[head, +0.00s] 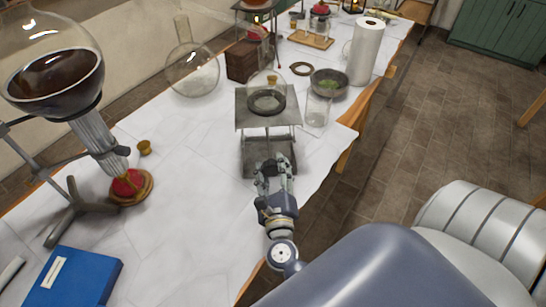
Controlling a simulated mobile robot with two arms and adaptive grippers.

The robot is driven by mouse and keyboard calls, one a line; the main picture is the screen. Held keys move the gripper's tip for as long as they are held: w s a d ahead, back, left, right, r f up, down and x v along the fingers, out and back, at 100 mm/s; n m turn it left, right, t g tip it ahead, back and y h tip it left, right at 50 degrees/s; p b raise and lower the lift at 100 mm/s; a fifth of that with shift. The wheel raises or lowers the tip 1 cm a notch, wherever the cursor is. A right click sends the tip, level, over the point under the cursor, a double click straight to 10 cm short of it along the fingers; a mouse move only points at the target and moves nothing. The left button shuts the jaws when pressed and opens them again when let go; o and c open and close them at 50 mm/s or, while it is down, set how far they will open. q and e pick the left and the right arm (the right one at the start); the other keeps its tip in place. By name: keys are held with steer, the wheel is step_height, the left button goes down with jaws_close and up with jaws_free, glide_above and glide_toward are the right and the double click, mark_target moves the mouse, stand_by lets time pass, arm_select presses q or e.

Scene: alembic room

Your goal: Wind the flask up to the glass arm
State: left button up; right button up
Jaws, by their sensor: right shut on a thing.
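A small clear flask (269,88) stands upright on a dark ring on the top plate of a grey metal lab jack (243,117). The jack stands on the white table cover near its right edge. A faint glass tube (262,42), which looks like the glass arm, comes down above the flask; the gap between them is hard to judge. My right gripper (272,172) is at the near side of the jack, low down, shut on what seems to be the jack's knob, which the fingers hide. My left gripper is not in view.
A clear round flask (192,75), a glass beaker (317,108), a bowl (329,82) and a paper roll (365,52) surround the jack. A blue book (82,277) lies at front left.

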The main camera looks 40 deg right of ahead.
steer(key=shift+f+m+b, duration=0.15)
steer(key=shift+m+b, duration=0.3)
steer(key=shift+m, duration=0.45)
steer(key=o, duration=1.1)
steer(key=v, duration=1.2)
